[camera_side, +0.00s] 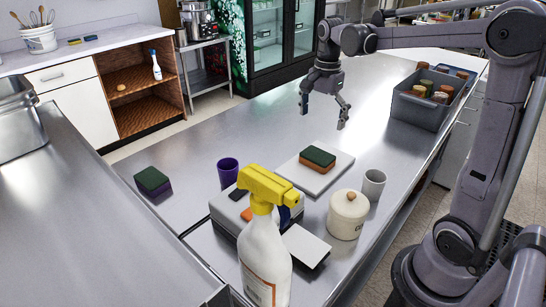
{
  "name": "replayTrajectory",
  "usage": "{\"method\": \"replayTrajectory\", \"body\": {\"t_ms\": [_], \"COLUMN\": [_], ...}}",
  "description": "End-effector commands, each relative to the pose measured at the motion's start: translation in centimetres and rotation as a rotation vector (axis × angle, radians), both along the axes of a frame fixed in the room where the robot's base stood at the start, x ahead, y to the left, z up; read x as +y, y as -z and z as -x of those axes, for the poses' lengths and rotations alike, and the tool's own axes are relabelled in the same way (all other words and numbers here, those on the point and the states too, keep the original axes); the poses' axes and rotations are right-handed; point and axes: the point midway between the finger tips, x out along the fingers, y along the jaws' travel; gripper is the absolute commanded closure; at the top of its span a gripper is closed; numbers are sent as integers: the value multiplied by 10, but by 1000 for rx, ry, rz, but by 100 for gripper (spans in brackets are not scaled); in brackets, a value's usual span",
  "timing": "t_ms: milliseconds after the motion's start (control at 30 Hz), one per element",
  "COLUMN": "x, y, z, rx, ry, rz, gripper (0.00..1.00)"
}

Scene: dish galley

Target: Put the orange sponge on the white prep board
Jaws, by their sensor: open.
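The orange sponge (314,165) has a dark green top and lies flat on the white prep board (335,175) in the middle of the steel counter. My gripper (324,117) is open and empty. It hangs above the counter, behind and above the board, clear of the sponge. Its fingers point down and are spread apart.
A yellow-topped spray bottle (265,245) stands in front. A purple cup (228,172), a lidded white canister (347,214) and a grey cup (373,184) stand near the board. A purple-and-green sponge (153,181) lies left. A grey bin (417,110) with jars stands right.

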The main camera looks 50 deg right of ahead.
Motion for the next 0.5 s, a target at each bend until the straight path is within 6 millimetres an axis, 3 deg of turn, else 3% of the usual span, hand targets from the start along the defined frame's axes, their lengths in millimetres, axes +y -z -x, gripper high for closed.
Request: {"method": "replayTrajectory", "body": {"t_ms": [167,500], "x": [16,94], "y": [-6,-5], "z": [6,47], "rx": [-38,-264], "ry": [-107,-769], "rz": [16,171], "gripper": [0,0]}}
